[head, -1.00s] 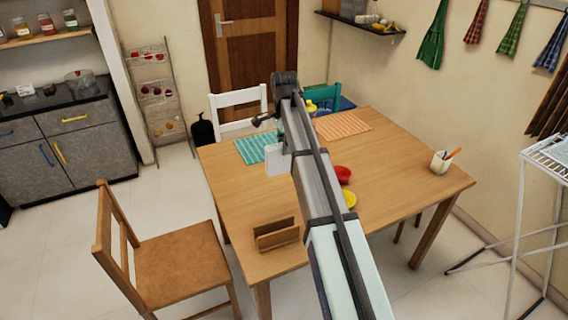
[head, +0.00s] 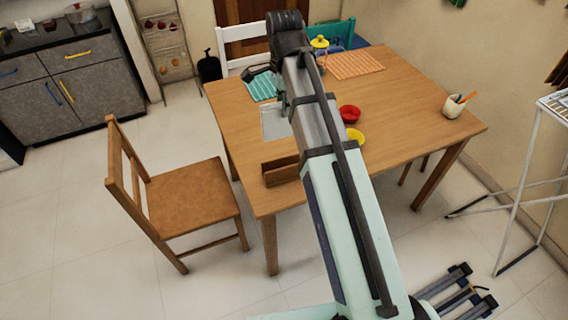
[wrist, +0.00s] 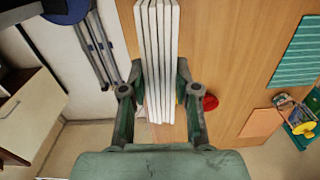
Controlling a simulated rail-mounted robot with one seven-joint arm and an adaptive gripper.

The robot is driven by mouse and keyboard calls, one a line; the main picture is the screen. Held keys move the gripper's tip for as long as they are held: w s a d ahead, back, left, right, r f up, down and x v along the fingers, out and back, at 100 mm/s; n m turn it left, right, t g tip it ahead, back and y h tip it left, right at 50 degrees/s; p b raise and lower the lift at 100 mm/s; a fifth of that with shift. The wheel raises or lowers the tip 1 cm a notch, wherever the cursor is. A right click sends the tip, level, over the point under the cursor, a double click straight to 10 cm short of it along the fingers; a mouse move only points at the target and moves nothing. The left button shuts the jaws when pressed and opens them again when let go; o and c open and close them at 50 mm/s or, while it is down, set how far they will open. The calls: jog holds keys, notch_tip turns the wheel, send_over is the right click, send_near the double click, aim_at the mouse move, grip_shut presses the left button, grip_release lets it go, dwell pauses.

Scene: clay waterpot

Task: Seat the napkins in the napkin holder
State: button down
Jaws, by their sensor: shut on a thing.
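The napkins are a stack of thin white slabs (wrist: 157,50) in the wrist view, standing on edge between the two fingers of my gripper (wrist: 157,78). My gripper is shut on them. In the head view the napkins show as a pale square (head: 276,122) above the near left part of the table, beside my arm. The napkin holder (head: 281,172), a wooden stand with upright walls, is on the table near its front left edge. My arm hides its right end. The napkins are apart from the holder, farther back. The holder is not recognizable in the wrist view.
The wooden table (head: 420,130) carries a red bowl (head: 349,114), a yellow bowl (head: 355,136), a teal placemat (head: 262,88), an orange placemat (head: 355,65) and a white cup (head: 453,106). A brown chair (head: 190,195) stands at the table's left.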

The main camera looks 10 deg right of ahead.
aim_at(284, 124)
notch_tip(284, 124, down, 19)
jog(key=p, duration=0.3)
jog(key=shift+f, duration=0.15)
dwell(0.3)
jog(key=shift+f, duration=0.15)
jog(key=c, duration=0.9)
grip_release()
jog(key=shift+o, duration=0.2)
jog(key=shift+r+b, duration=1.25)
jog(key=shift+r, duration=4.95)
